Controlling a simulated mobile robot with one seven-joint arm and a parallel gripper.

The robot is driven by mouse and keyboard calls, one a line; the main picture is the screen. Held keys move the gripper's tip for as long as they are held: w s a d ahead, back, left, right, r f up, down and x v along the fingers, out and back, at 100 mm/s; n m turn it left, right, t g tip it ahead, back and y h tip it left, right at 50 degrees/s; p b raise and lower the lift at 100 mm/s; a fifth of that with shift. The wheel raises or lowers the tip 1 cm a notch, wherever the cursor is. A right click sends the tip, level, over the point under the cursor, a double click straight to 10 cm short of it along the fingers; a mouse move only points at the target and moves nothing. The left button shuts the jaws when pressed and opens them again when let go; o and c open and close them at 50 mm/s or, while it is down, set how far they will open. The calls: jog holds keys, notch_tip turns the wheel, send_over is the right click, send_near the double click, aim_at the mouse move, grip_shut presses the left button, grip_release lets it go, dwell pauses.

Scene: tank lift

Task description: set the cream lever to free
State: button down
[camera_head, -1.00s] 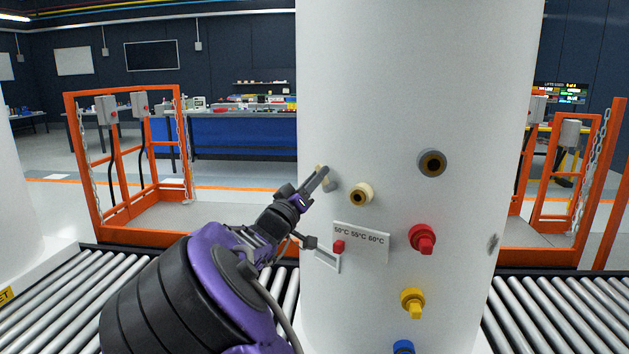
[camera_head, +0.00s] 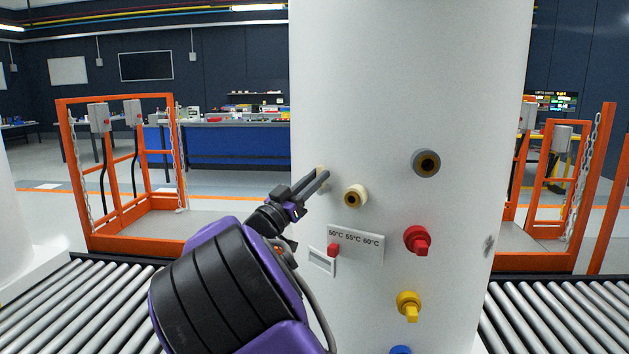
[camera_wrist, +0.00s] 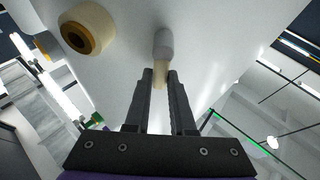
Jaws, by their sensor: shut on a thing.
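The cream lever (camera_head: 320,172) is a small handle on the left side of the white tank, mostly hidden behind my fingers in the head view. In the wrist view, the cream lever (camera_wrist: 158,73) sits between my two fingertips, with a rounded grey part just beyond it against the tank wall. My gripper (camera_head: 323,178) reaches it from the lower left and is shut on it; the gripper also shows in the wrist view (camera_wrist: 160,76). I cannot read any marking for free.
A cream port (camera_head: 355,196) is close right of the lever. A grey port (camera_head: 426,163), a red tap (camera_head: 417,240) and a yellow tap (camera_head: 409,306) are further right. A temperature panel with a red slider (camera_head: 333,250) lies below. Roller conveyors (camera_head: 70,310) flank the tank.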

jog(key=c, duration=0.8)
grip_release()
jog(key=shift+o, duration=0.2)
jog(key=v, duration=1.7)
jog(key=shift+f+p, duration=0.2)
jog(key=shift+p, duration=0.1)
jog(key=shift+s+a, duration=0.1)
jog(key=shift+s, duration=0.05)
